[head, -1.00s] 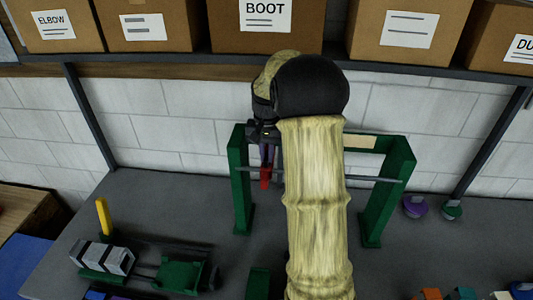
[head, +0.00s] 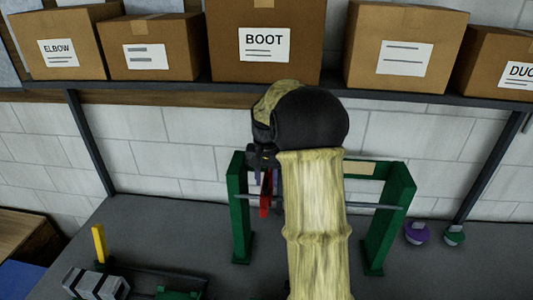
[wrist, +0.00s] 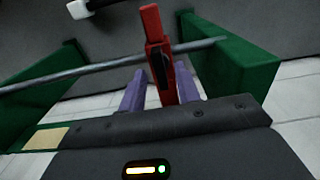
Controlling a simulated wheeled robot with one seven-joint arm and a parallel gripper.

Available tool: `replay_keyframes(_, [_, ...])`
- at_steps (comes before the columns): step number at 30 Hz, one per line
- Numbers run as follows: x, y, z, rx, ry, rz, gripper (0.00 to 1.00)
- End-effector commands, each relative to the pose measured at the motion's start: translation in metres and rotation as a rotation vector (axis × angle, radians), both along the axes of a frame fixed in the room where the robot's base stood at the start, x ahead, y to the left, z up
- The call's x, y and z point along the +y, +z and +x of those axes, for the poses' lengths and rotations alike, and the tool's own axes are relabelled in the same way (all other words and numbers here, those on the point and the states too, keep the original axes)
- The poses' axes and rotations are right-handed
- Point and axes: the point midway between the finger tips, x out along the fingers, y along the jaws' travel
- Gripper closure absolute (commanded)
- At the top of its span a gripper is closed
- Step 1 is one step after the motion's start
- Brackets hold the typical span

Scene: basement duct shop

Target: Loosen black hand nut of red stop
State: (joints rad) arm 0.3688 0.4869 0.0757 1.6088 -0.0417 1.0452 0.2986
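The red stop (wrist: 154,28) sits on the grey rod (wrist: 60,77) in the wrist view, near one green post. It also shows in the head view (head: 265,198), left of my arm. A dark patch shows on the red stop's face; I cannot tell whether this is the black hand nut. My gripper (wrist: 160,68) has two purple fingers, one on each side of the red stop's lower part. They stand apart, with narrow gaps visible beside the red part. In the head view my wrist and arm hide part of the rod.
The green frame (head: 385,225) stands on the grey bench (head: 200,222). A shelf with cardboard boxes (head: 265,45) hangs above. A yellow upright (head: 100,245) and a striped block (head: 95,284) are at left. Purple (head: 416,233) and green (head: 454,235) knobs lie at right.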

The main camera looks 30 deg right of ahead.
Motion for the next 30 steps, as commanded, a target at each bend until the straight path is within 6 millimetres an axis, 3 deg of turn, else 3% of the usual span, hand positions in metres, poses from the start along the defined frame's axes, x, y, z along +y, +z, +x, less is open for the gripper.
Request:
replay_keyframes(21, [0.000, 0.129, 0.000, -0.005, 0.002, -0.001, 0.67])
replay_keyframes(30, [0.001, 0.163, 0.000, -0.003, 0.002, -0.001, 0.67])
